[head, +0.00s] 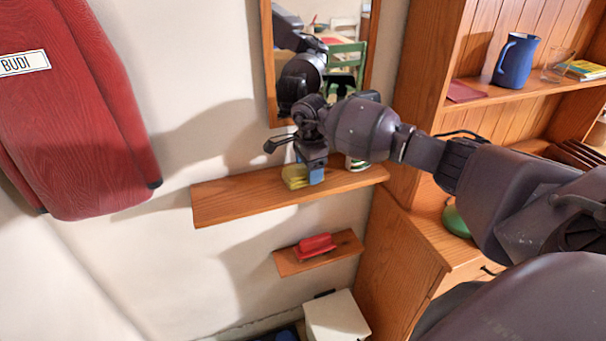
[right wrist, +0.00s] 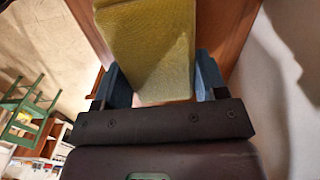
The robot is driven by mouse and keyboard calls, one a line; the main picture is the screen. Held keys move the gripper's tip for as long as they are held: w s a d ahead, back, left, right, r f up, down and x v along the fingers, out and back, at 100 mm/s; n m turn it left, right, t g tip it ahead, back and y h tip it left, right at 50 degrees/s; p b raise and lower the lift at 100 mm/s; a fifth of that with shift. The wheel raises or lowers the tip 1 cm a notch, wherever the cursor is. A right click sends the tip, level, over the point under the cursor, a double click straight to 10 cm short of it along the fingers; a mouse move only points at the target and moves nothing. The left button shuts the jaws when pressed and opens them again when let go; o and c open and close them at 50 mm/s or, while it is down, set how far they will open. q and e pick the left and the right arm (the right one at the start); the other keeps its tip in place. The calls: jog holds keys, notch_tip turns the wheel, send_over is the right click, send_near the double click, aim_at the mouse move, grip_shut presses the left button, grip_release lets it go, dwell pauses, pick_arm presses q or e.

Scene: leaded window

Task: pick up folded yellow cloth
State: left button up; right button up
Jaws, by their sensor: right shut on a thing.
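The folded yellow cloth (head: 295,176) is at the middle of a wooden wall shelf (head: 230,201) under the mirror in the head view. My right gripper (head: 309,176) reaches down to the shelf with its blue fingers at the cloth. In the right wrist view the cloth (right wrist: 150,45) lies between the two blue fingers of the gripper (right wrist: 163,85), which is shut on it. Whether the cloth touches the shelf I cannot tell. My left gripper is not in view.
A small white and green item (head: 357,164) is on the shelf behind my wrist. A lower shelf (head: 340,250) holds a red brush-like object (head: 316,245). A wooden cabinet (head: 410,240) stands at right, with a blue jug (head: 515,60) above. A red garment (head: 85,120) hangs left.

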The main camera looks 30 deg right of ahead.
jog(key=shift+r, duration=0.1)
jog(key=shift+s+r, duration=0.1)
jog(key=shift+r, duration=0.1)
notch_tip(320, 180, up, 7)
jog(key=shift+s+f+b, duration=0.1)
jog(key=shift+f+b, duration=0.05)
jog(key=shift+b, duration=0.75)
jog(key=s+a+b, duration=0.1)
jog(key=s+a, duration=0.1)
jog(key=s, duration=0.7)
jog(key=s+a+b, duration=0.1)
jog(key=s+a, duration=0.1)
jog(key=s, duration=0.8)
jog(key=shift+a, duration=0.35)
jog(key=shift+f, duration=0.1)
